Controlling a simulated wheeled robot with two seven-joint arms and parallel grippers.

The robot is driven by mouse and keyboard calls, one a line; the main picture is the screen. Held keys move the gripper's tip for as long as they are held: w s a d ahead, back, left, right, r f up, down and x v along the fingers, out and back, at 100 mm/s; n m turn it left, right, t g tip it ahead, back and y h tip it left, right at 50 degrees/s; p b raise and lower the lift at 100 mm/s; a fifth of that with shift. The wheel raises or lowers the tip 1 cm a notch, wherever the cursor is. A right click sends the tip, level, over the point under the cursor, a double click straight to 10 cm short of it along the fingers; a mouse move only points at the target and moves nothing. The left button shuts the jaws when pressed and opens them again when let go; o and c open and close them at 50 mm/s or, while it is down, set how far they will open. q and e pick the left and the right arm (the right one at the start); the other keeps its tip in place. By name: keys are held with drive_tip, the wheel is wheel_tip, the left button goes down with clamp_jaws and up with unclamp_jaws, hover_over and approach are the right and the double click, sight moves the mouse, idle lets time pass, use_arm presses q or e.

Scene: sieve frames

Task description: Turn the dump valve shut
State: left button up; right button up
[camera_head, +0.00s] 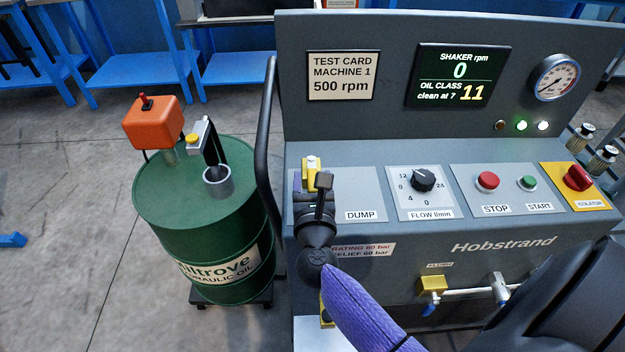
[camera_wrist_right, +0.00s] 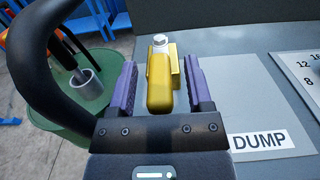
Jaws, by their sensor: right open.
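The dump valve has a yellow handle (camera_head: 309,172) on the grey panel, left of the DUMP label (camera_head: 360,215). In the right wrist view the yellow handle (camera_wrist_right: 160,85) points towards me from a silver bolt head at its far end. My right gripper (camera_head: 317,188) is over the valve, with its arm coming in from the lower right. In the wrist view my right gripper (camera_wrist_right: 160,66) is open, one purple finger on each side of the handle, with gaps showing. The gripper partly hides the valve in the head view. My left gripper is not in view.
A black curved rail (camera_head: 267,150) rises close left of the valve. A green oil drum (camera_head: 160,235) with an orange-topped pump (camera_head: 153,122) stands further left. The flow knob (camera_head: 423,180), red stop button (camera_head: 488,180) and isolator (camera_head: 578,178) are right of the valve.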

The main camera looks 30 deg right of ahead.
clamp_jaws()
idle(0.5)
idle(0.6)
